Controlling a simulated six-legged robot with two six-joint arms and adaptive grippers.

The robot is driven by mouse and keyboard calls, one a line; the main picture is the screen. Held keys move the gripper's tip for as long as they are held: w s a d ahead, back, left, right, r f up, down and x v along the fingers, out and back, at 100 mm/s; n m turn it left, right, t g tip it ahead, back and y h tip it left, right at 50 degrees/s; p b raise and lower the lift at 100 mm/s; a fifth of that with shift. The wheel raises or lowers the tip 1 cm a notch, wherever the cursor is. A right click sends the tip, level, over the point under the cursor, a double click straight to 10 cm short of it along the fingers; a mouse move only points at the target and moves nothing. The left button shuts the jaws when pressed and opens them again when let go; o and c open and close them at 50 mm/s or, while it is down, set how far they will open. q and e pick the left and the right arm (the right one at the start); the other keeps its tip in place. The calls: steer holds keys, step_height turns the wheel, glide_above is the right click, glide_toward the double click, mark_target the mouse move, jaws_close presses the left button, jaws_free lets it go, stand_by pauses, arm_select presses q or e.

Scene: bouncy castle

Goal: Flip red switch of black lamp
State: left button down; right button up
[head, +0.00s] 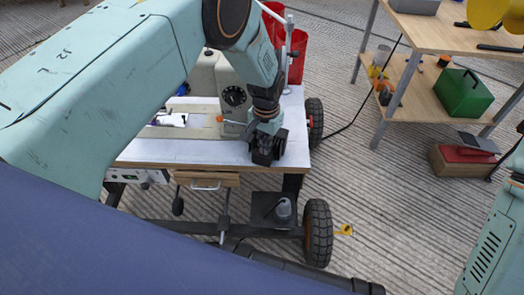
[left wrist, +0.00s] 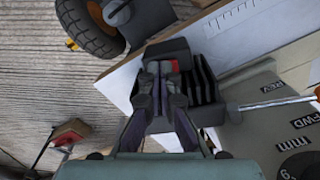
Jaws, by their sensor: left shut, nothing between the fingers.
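The black lamp (left wrist: 205,88), a small dark body with fins, is at the table edge in the left wrist view. Its red switch (left wrist: 173,66) shows as a small red patch right by my left fingertips. My left gripper (left wrist: 158,75) is shut and empty, with its tips at or very near the switch; I cannot tell whether they touch. In the head view my left gripper (head: 266,150) is at the right front of the table, beside the sewing machine, and the lamp is hard to tell from it. The switch is hidden there. My right gripper is not in view.
The sewing machine (head: 233,95) stands on the white wheeled table (head: 200,152) close to my left gripper. Red bins (head: 298,55) are behind it. A wooden shelf (head: 425,75) with a green box (head: 463,93) stands at the right. Floor between is mostly clear, with a cable across it.

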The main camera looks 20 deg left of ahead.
arm_select(q)
step_height(320, 180, up, 7)
steer(key=p, duration=0.5)
steer(key=shift+p, duration=0.35)
steer(key=shift+f, duration=0.1)
